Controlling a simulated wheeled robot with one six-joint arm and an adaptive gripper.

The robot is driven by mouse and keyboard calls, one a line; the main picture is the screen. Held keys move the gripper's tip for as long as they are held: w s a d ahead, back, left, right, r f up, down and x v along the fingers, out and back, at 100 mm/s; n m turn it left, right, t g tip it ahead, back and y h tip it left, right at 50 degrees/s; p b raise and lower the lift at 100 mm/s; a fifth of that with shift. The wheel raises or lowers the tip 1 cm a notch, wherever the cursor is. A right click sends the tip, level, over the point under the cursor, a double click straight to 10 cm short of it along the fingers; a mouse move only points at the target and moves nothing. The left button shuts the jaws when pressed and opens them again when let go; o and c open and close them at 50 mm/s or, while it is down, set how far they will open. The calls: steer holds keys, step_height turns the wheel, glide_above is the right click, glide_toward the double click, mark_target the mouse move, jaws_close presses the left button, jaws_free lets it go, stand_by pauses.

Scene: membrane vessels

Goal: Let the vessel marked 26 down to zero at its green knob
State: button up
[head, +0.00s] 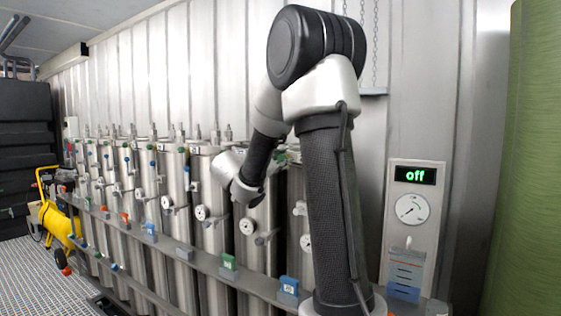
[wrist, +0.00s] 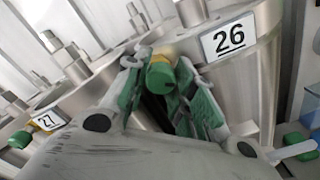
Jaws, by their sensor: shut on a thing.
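The vessel marked 26 shows in the wrist view as a metal cylinder top with a white number plate (wrist: 228,38). A green knob (wrist: 160,78) with a yellowish collar stands beside the plate. My gripper (wrist: 163,66) has its green-padded fingers on both sides of this knob and is shut on it. In the head view my arm hides most of the gripper and the knob, and I cannot read the vessel numbers there.
A vessel plate marked 27 (wrist: 47,121) shows at the left of the wrist view. In the head view a row of metal vessels with gauges (head: 201,212) runs left behind a grey rail. A panel (head: 411,208) reading "off" stands right. A yellow machine (head: 58,224) stands far left.

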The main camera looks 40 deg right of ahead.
steer(key=m, duration=0.5)
steer(key=shift+m, duration=0.3)
steer(key=m, duration=0.5)
steer(key=shift+m, duration=0.4)
steer(key=o, duration=1)
steer(key=shift+r, duration=0.1)
steer(key=shift+o, duration=0.2)
steer(key=shift+a, duration=0.1)
steer(key=v, duration=1.2)
